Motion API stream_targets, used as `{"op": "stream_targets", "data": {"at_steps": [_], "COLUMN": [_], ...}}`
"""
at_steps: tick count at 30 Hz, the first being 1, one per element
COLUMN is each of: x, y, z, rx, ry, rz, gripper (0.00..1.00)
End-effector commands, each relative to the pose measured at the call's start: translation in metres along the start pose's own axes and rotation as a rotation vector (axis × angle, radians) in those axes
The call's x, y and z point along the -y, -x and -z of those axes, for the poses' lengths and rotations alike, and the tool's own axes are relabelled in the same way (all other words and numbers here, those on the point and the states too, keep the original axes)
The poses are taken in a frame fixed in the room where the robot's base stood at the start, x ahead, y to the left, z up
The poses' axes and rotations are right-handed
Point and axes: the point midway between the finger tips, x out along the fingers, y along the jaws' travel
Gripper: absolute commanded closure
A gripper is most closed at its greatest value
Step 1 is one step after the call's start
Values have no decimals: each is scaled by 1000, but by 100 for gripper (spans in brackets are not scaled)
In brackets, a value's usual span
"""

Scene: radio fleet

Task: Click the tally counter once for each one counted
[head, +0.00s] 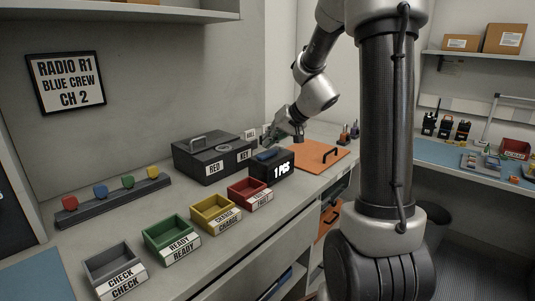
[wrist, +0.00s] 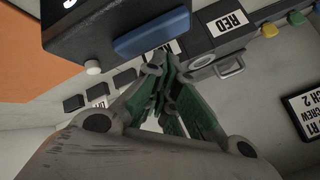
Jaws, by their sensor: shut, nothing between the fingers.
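The tally counter (head: 279,170) is a black box on the counter top, with a display reading "1 PCS" and a blue bar-shaped button (head: 267,155) on top. In the wrist view the counter's dark body (wrist: 85,38) fills the upper left, with the blue button (wrist: 150,32) and a white knob (wrist: 92,67) on it. My gripper (head: 270,140) is shut and empty, just above the blue button in the head view. In the wrist view the fingertips (wrist: 162,62) are close to the button; I cannot tell whether they touch it. A wall sign (head: 66,82) reads "RADIO R1 BLUE CREW CH 2".
A black case (head: 208,160) labelled RED stands left of the tally counter. Grey (head: 113,262), green (head: 171,230), yellow (head: 215,211) and red (head: 250,193) trays line the front. An orange panel (head: 318,155) lies to the right. A rack (head: 115,200) holds several coloured tags.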

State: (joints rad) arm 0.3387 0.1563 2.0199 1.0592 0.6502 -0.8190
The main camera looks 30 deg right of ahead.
Motion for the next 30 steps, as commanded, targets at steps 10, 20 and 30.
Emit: {"op": "stream_targets", "data": {"at_steps": [10,20,30], "x": [-3,-4,-6], "y": [-4,-6,-7], "z": [-3,-4,-6], "rx": [1,0,0], "ry": [-1,0,0], "rz": [0,0,0], "gripper": [100,100,100]}}
